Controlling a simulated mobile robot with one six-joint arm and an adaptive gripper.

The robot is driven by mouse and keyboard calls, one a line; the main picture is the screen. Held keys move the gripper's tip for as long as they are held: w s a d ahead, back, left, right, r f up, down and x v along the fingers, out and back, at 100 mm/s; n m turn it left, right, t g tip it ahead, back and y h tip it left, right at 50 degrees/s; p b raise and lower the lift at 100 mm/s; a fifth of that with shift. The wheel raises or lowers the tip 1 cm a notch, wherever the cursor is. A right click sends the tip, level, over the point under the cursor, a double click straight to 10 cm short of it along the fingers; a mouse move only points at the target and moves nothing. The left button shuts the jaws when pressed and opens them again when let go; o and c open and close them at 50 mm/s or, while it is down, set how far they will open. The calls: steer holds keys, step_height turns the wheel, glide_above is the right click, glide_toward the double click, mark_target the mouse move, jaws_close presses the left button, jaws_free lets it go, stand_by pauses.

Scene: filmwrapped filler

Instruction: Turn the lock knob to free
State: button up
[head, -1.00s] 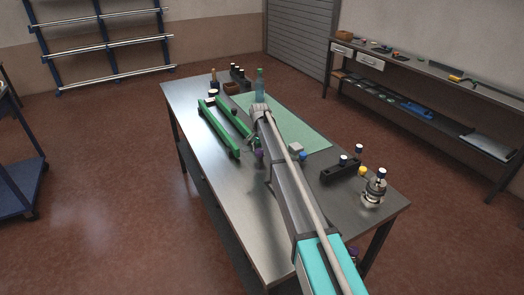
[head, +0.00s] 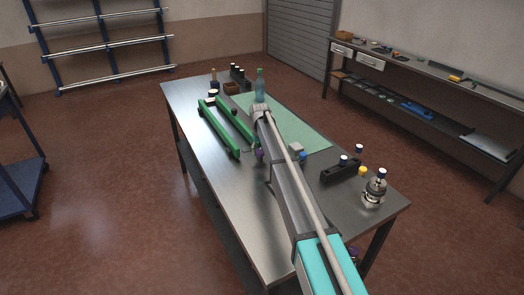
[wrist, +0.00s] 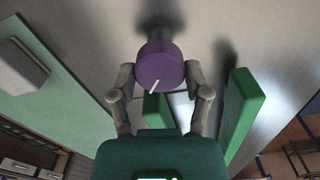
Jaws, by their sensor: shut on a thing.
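The lock knob is a purple round knob (wrist: 160,66) with a white pointer line on its face. In the wrist view the line slants, from the knob's middle down and slightly left. My gripper (wrist: 160,76) has one grey finger on each side of the knob and is shut on it. In the head view a bit of the purple knob (head: 259,155) shows left of my arm, over the metal bench; my arm hides most of my fingers there.
Two green rails (head: 220,128) lie left of my arm on the bench (head: 235,205). A green mat (head: 312,134), a grey box (head: 296,148) and a green bottle (head: 260,84) are close by. A black block with capped bottles (head: 340,173) stands right. The bench's front left is clear.

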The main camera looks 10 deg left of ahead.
steer(key=n, duration=0.4)
steer(key=shift+n, duration=0.3)
steer(key=shift+d+n, duration=0.1)
steer(key=shift+n, duration=1.4)
steer(key=o, duration=1.1)
steer(key=shift+o, duration=0.2)
